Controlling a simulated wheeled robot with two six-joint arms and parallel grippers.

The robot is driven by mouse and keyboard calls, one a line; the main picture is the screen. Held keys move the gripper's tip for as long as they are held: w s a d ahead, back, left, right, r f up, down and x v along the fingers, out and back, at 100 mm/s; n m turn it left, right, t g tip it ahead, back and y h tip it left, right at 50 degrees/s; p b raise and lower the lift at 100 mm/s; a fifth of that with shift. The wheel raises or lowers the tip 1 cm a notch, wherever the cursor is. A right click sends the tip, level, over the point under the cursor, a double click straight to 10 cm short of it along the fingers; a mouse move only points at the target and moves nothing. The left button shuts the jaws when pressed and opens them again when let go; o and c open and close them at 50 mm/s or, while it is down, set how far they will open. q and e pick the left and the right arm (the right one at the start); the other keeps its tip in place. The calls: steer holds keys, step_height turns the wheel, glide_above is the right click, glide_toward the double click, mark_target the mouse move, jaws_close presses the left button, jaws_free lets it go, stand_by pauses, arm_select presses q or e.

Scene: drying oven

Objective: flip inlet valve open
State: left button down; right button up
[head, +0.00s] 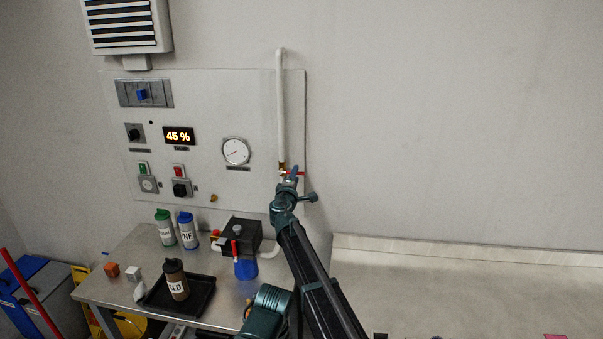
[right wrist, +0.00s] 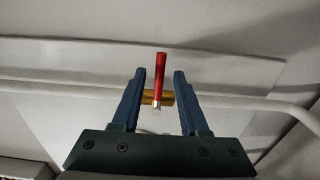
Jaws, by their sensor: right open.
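The inlet valve shows in the right wrist view as a brass body (right wrist: 151,97) on a white pipe, with a straight red lever (right wrist: 161,75). In the head view, the brass fitting (head: 281,166) is at the lower end of the vertical white pipe, and only a little of the red lever (head: 301,173) shows. My right gripper (head: 291,174) is at the valve and hides most of it. In the right wrist view, the open right gripper (right wrist: 160,74) has one blue finger on each side of the lever, with gaps visible. My left gripper is not in view.
The white pipe (head: 280,105) runs up the wall panel (head: 210,100), beside a round gauge (head: 236,151) and a 45 % display (head: 179,136). Below, a metal table (head: 118,287) holds bottles, a black tray (head: 202,303) and a dark pump (head: 238,233). The wall at right is bare.

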steer(key=shift+w+d, duration=0.2)
steer(key=shift+w, duration=1)
jaws_close()
steer(key=shift+s, duration=0.1)
stand_by(0.4)
